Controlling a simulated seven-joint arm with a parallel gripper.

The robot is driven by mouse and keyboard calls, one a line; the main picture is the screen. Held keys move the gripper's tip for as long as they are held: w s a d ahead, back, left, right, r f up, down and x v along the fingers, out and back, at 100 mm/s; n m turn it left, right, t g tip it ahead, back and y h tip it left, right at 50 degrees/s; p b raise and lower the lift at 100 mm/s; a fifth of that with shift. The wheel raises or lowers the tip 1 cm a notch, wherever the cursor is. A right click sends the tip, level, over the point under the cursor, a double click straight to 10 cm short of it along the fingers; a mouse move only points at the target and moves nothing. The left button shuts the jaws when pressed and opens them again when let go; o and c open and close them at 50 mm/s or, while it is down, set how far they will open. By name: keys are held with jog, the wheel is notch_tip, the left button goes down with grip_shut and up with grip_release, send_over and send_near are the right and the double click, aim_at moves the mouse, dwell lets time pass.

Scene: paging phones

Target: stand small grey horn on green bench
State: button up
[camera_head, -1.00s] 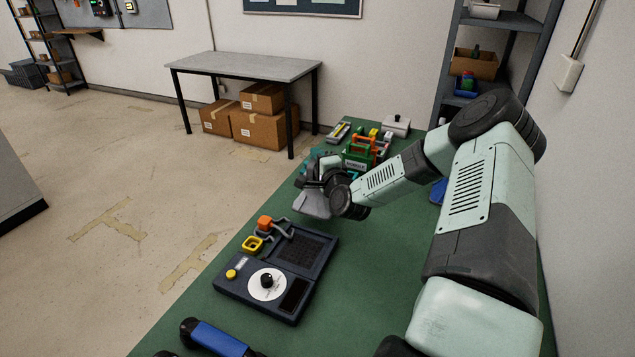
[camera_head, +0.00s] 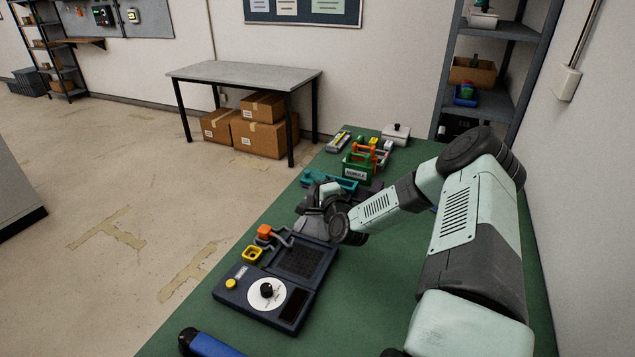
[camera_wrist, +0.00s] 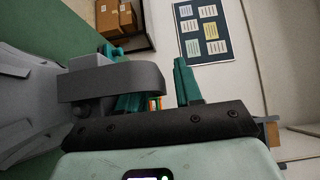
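The small grey horn (camera_head: 313,228) has a flared grey bell and a darker back part. In the head view its bell points downward, just behind the console's far edge. My gripper (camera_head: 328,198) is shut on the horn; its fingers are mostly hidden there. In the wrist view the horn's bell (camera_wrist: 28,95) fills the left side, and its dark part reaches between the teal fingers of my gripper (camera_wrist: 158,85). The green bench (camera_head: 395,290) runs beneath. I cannot tell whether the bell touches the bench.
A dark console (camera_head: 268,318) with a white dial lies just in front of the horn. An orange-and-yellow item (camera_head: 258,243) sits at its left edge. A teal item (camera_head: 338,181) and a green carrier (camera_head: 358,165) stand behind. A blue handset (camera_head: 210,345) is nearest. The bench's right side is mostly clear.

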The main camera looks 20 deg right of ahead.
jog(key=shift+r, duration=0.2)
jog(key=s, duration=1.2)
